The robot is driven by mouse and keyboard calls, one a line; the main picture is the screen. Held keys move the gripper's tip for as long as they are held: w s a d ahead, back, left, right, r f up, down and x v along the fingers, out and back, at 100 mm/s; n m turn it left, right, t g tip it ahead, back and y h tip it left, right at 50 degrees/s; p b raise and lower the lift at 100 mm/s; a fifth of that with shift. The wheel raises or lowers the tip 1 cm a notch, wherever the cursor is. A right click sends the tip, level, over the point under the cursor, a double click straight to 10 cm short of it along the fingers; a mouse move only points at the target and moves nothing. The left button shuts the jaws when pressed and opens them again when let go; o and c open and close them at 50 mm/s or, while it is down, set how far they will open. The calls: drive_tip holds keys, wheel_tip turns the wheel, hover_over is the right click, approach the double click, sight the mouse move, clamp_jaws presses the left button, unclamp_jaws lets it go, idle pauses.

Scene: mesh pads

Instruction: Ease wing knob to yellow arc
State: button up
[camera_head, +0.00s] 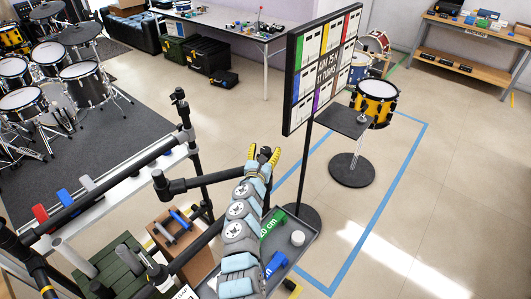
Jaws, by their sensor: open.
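My gripper (263,156) is near the middle of the view, at the end of my grey and light-blue arm. Its two yellow-tipped fingers stand apart with nothing visible between them. A black tube rack (125,166) with clamps is to the left of my gripper. One dark clamp (160,184) sits on a short bar that ends near my arm. No wing knob can be picked out for sure at this size, and I cannot make out a yellow arc. Part of the rack is hidden behind my arm.
A grey tray (312,244) holds a green piece (273,223) marked "20 cm", a blue piece and a white cylinder (298,238). A sign board (320,70) stands behind. A yellow drum (374,102) stands near a black stand. The floor at right is clear.

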drive_tip(key=c, duration=1.2)
